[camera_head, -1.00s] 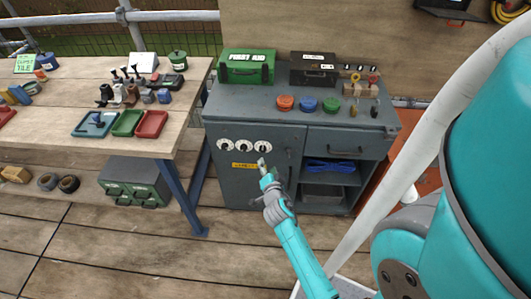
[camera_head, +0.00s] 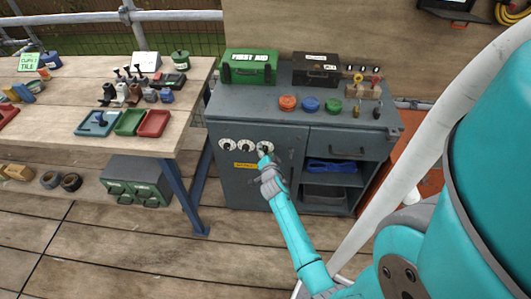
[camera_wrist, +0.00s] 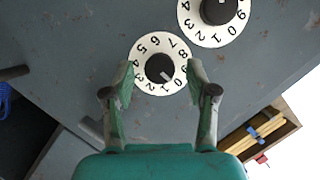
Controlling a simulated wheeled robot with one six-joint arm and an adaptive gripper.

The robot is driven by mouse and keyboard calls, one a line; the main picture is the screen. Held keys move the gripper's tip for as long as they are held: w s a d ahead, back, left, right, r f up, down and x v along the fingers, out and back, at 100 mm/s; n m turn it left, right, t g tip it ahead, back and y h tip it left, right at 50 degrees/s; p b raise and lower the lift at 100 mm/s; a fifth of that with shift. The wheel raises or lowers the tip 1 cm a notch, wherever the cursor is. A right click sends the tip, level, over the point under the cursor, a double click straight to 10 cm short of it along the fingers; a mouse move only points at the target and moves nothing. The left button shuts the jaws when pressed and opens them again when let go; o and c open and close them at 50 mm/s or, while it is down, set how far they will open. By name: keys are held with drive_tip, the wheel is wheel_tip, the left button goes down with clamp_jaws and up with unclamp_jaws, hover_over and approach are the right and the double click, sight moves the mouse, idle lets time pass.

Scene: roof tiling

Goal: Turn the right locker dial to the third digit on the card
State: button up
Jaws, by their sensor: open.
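The right locker dial (camera_wrist: 160,68) is a white numbered disc with a black knob, on the grey locker door (camera_head: 235,180). Its white pointer mark points down and right in the wrist view, near the 0 and 1. My gripper (camera_wrist: 160,85) is open, with one finger on each side of the dial's knob; I cannot tell whether either finger touches it. In the head view my gripper (camera_head: 265,157) partly covers the right dial. The middle dial (camera_wrist: 214,12) shows at the top right of the wrist view. I cannot pick out a card with readable digits.
A yellow label (camera_head: 246,166) sits below the dials. The cabinet top (camera_head: 255,98) carries a green first aid box (camera_head: 249,66), a dark box and several coloured discs. Right of the door are a drawer and open shelves. A wooden workbench (camera_head: 50,130) stands left.

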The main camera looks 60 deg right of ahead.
clamp_jaws()
drive_tip(key=shift+n, duration=0.3)
drive_tip(key=n+g, duration=0.2)
drive_tip(key=n, duration=0.1)
drive_tip(key=shift+w+a, duration=0.1)
drive_tip(key=shift+w, duration=0.1)
drive_tip(key=n+g, duration=0.1)
drive_tip(key=n, duration=0.1)
drive_tip(key=n+g+h, duration=0.1)
drive_tip(key=n, duration=0.1)
drive_tip(key=shift+w+a+g, duration=0.1)
drive_tip(key=shift+w+g, duration=0.05)
drive_tip(key=shift+g, duration=0.15)
drive_tip(key=n+g+h, duration=0.1)
drive_tip(key=n, duration=0.1)
drive_tip(key=n+g, duration=0.1)
drive_tip(key=n, duration=0.1)
drive_tip(key=shift+w+f+h, duration=0.1)
drive_tip(key=shift+w+h, duration=0.05)
drive_tip(key=shift+h, duration=0.25)
drive_tip(key=n+g+h, duration=0.1)
drive_tip(key=n, duration=0.2)
drive_tip(key=shift+f+n+h, duration=0.1)
drive_tip(key=shift+n+h, duration=0.2)
drive_tip(key=shift+n, duration=0.1)
